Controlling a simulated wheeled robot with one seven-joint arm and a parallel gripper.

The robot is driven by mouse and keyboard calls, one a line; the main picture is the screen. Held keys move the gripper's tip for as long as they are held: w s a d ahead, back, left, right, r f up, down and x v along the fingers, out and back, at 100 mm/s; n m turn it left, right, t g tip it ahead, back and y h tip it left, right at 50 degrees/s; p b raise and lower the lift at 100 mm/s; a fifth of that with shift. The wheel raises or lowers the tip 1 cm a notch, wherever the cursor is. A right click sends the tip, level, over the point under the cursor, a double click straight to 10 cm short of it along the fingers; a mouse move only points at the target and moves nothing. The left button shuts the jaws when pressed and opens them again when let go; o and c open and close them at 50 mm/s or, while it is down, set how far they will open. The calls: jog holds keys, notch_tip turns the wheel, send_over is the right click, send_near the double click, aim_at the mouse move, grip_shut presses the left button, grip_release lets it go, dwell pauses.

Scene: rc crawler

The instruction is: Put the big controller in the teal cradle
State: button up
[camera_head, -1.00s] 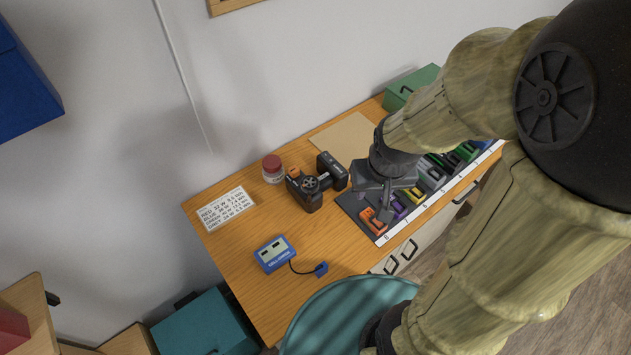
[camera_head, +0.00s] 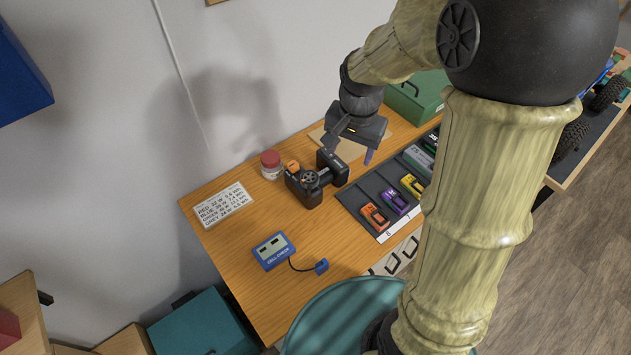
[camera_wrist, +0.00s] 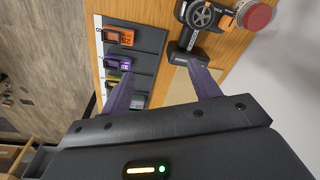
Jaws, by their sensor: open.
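The big controller (camera_head: 316,181) is a black handset with a round wheel and an orange part. It rests on the wooden desk. In the wrist view it (camera_wrist: 203,20) shows at the top, cut by the frame edge. My gripper (camera_head: 353,146) is open and empty, above the desk just beyond and right of the controller. In the wrist view its fingers (camera_wrist: 160,72) are spread wide, with the controller's lower end near the right fingertip. I cannot make out a teal cradle for certain in either view.
A dark tray (camera_head: 352,199) of coloured modules lies right of the controller. A red-lidded jar (camera_head: 271,166) stands close to its left. A blue cell checker (camera_head: 273,251), a label card (camera_head: 224,205) and a green box (camera_head: 418,97) are on the desk. A teal round seat (camera_head: 335,310) is in front.

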jog(key=w+a+m+g+b, duration=0.1)
jog(key=w+a+m, duration=0.3)
jog(key=w, duration=0.3)
jog(key=shift+a+f+m+b, duration=0.35)
jog(key=shift+f+m, duration=0.1)
jog(key=shift+m, duration=0.25)
jog(key=shift+f, duration=0.1)
jog(key=p, duration=0.2)
send_over(322, 176)
jog(key=f, duration=1.2)
jog(key=shift+d, duration=0.3)
jog(key=shift+a+f+p, duration=0.2)
jog(key=shift+f+p, duration=0.2)
jog(key=shift+f, duration=0.2)
notch_tip(322, 176, down, 4)
jog(key=shift+a+p, duration=0.15)
jog(key=shift+p, duration=0.4)
